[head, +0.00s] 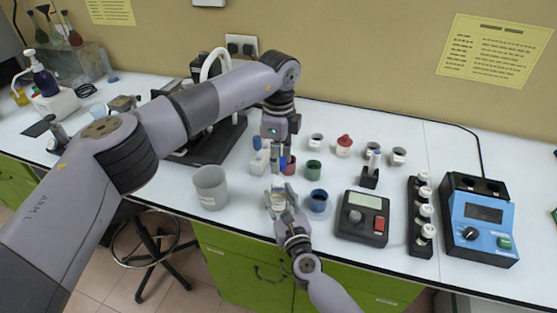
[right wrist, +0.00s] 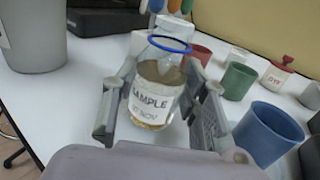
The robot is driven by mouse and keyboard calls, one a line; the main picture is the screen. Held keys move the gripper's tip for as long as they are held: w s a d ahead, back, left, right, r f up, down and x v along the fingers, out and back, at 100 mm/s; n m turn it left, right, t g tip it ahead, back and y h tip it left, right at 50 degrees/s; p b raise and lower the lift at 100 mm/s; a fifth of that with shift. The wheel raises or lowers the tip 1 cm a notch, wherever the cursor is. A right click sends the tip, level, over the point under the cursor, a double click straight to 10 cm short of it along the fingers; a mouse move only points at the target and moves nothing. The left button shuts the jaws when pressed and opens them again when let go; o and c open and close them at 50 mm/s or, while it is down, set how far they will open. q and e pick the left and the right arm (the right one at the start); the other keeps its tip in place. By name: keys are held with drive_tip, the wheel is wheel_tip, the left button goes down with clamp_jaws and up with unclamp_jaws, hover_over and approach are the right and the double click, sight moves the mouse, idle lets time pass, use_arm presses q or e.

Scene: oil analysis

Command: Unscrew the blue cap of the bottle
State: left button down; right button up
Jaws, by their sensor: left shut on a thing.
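The clear bottle (right wrist: 158,92) with a white SAMPLE label and yellowish liquid stands roughly upright between my right gripper's fingers. A blue ring (right wrist: 168,45) circles its neck, and no full cap shows on top of it. The fingers of my right gripper (right wrist: 160,108) close around the bottle's sides; in the head view this gripper (head: 279,198) is at the front of the table. My left gripper (head: 277,152) points down just above the bottle, shut on a small blue thing that looks like the cap (head: 281,162). The arm and fingers partly hide it.
A grey beaker (head: 210,187) stands left of the bottle. A blue cup (head: 318,201), a green cup (head: 313,169) and a red cup (head: 289,165) stand to the right. A dark device (head: 362,218) and a vial rack (head: 421,218) are farther right.

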drive_tip(key=o, duration=0.4)
drive_tip(key=shift+o, duration=0.2)
drive_tip(key=v, duration=1.1)
drive_tip(key=shift+s+d, duration=0.1)
drive_tip(key=shift+s, duration=0.45)
